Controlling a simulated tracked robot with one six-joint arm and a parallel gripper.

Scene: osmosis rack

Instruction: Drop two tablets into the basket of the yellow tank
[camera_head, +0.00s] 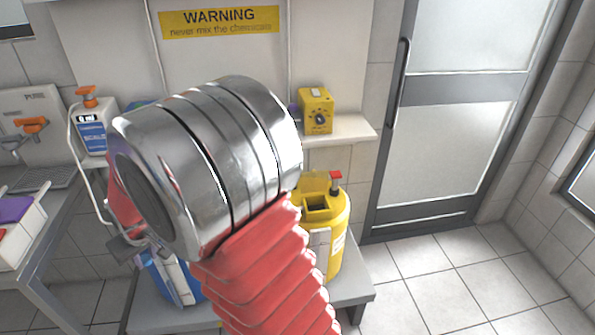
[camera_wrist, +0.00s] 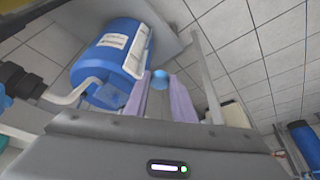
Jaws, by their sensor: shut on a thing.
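The yellow tank (camera_head: 340,235) stands on a low grey platform right of centre in the head view, partly behind my arm. Its top has a dark square opening (camera_head: 318,206) and a red-capped fitting beside it; I cannot see what is inside. In the wrist view my gripper (camera_wrist: 160,80) has its two pale purple fingers shut on a small round blue tablet (camera_wrist: 160,76) at their tips. A blue tank (camera_wrist: 108,58) with white labels is just left of the fingers.
A blue tank (camera_head: 165,275) stands on the platform (camera_head: 352,287), left of the yellow one. A yellow dial box (camera_head: 316,112) sits on a shelf above. A dosing bottle (camera_head: 90,135) with an orange top stands left. The floor at right is clear.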

